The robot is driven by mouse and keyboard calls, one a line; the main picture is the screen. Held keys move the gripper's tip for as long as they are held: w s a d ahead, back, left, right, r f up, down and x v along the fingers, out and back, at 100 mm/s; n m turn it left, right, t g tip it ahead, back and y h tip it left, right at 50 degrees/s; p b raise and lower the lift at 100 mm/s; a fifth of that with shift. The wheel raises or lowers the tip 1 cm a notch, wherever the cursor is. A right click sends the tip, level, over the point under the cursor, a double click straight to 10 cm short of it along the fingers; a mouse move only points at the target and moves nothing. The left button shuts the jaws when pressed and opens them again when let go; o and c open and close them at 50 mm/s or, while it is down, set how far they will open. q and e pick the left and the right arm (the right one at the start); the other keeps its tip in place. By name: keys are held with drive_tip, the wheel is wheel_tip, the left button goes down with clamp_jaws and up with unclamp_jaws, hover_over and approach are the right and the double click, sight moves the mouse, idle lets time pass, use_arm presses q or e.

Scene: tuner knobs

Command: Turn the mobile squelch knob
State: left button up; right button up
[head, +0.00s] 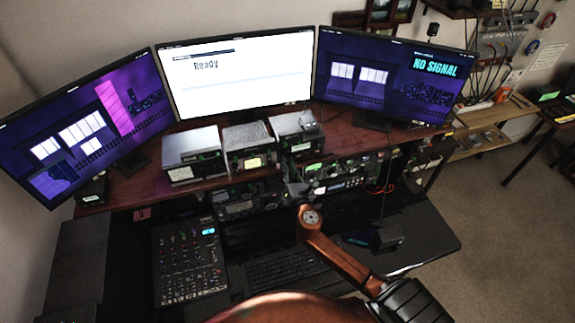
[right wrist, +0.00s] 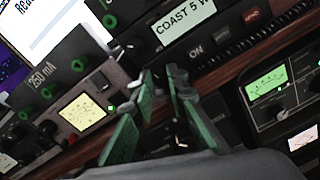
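No knob in view carries a readable squelch label, so I cannot tell which one is the mobile squelch knob. Stacked radio units (head: 340,184) with small knobs and lit displays sit under the desk's raised shelf in the head view. My right gripper (head: 299,190) is in front of them, small and dark there. In the right wrist view its green-padded fingers (right wrist: 160,84) stand apart with a narrow gap and nothing visible between them. They point toward the dark wooden shelf edge. A unit with a green meter (right wrist: 270,85) and a knob is to their right. My left gripper is not seen.
Boxy units (head: 193,155) stand on the shelf (head: 130,188) below three monitors. A mixer (head: 188,262) and a keyboard (head: 285,267) lie on the lower desk. A dark device (head: 375,239) lies right of my right arm. Open floor is at the right.

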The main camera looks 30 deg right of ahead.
drive_tip(key=shift+o, duration=0.8)
drive_tip(key=shift+s, duration=0.15)
drive_tip(key=v, duration=1.1)
drive_tip(key=shift+s, duration=0.35)
drive_tip(key=shift+a, duration=0.15)
